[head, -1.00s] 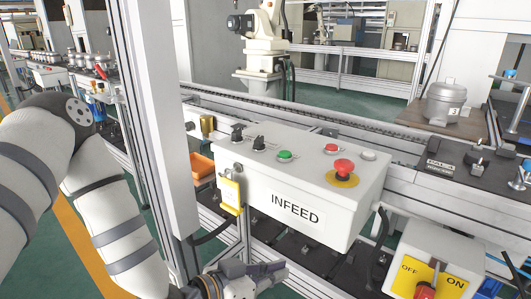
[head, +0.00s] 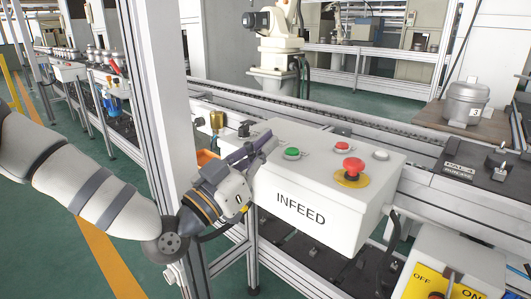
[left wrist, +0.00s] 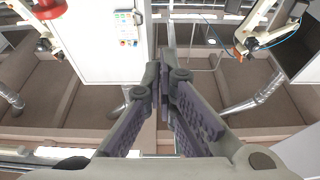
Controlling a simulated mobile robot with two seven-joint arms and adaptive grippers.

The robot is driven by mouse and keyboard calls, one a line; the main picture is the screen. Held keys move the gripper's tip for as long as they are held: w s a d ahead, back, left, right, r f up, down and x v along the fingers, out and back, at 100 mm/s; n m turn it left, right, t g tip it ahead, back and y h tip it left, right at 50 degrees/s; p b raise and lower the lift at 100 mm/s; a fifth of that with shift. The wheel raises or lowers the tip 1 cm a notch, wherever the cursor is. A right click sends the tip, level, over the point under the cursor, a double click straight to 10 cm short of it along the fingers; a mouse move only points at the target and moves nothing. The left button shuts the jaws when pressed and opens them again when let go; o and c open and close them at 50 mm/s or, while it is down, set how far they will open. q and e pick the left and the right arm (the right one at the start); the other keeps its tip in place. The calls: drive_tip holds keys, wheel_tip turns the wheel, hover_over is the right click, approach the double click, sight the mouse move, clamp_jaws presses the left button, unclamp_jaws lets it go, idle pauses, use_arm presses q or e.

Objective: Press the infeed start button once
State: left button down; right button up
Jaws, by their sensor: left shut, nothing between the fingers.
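The white INFEED box (head: 318,192) stands in the middle of the head view. On its top are a green button (head: 292,153), a flat red button (head: 341,146), a red mushroom button (head: 353,166) on a yellow disc, and a white button (head: 380,155). My left gripper (head: 266,141) is shut and empty, its fingertips over the left part of the box top, left of the green button. I cannot tell whether they touch the box. The fingers also show in the left wrist view (left wrist: 167,78), where no INFEED button can be made out. My right gripper is out of view.
A grey upright post (head: 160,110) stands close left of my left gripper. The conveyor rail (head: 320,115) runs behind the box. A yellow-plated OFF/ON box (head: 470,265) is at lower right. A compressor (head: 467,103) stands at the back right.

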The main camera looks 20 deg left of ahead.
sight(291, 152)
use_arm(q)
drive_tip(key=x, duration=0.6)
drive_tip(key=shift+f, duration=0.1)
drive_tip(key=f, duration=0.2)
drive_tip(key=f+b, duration=0.1)
drive_tip(key=shift+w+d, duration=0.15)
drive_tip(key=shift+w, duration=0.15)
drive_tip(key=shift+f, duration=0.3)
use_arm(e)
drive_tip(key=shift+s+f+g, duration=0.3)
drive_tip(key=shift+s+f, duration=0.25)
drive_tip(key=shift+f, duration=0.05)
use_arm(q)
drive_tip(key=shift+s+f, duration=0.15)
drive_tip(key=shift+f, duration=1.05)
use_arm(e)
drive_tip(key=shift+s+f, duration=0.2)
use_arm(q)
drive_tip(key=shift+f, duration=0.1)
wheel_tip(291, 152, up, 6)
drive_tip(key=shift+r+p, duration=0.25)
drive_tip(key=shift+p, duration=0.85)
drive_tip(key=v, duration=1)
drive_tip(key=shift+f, duration=0.45)
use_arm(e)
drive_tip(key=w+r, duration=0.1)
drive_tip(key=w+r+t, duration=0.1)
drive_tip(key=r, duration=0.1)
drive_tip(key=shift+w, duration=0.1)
